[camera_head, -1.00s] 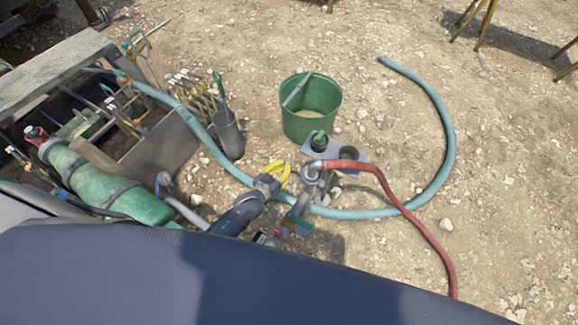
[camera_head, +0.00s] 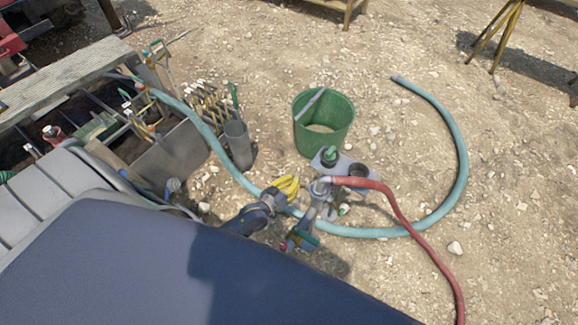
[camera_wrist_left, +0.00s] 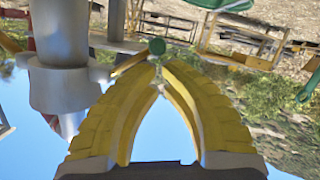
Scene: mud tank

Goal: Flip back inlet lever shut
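A grey metal pipe fitting (camera_head: 318,204) with a red hose on top stands right of my left gripper. A green lever handle (camera_head: 304,237) shows low on it, with small red and blue parts beside it; I cannot tell which one is the back inlet lever. My left gripper (camera_head: 293,184) has yellow fingers and is beside the fitting, apparently apart from it. In the left wrist view its fingertips (camera_wrist_left: 157,62) meet, with nothing clearly held. A small green round part (camera_wrist_left: 157,45) shows just beyond the tips. A grey fitting (camera_wrist_left: 62,70) is close at the left. My right gripper is not in view.
A green bucket (camera_head: 338,136) stands behind the fitting. A teal hose (camera_head: 461,150) curves around on the gravel, and the red hose (camera_head: 402,215) runs to the lower right. A grey tool holder (camera_head: 238,146) is at the left. Open gravel lies to the right.

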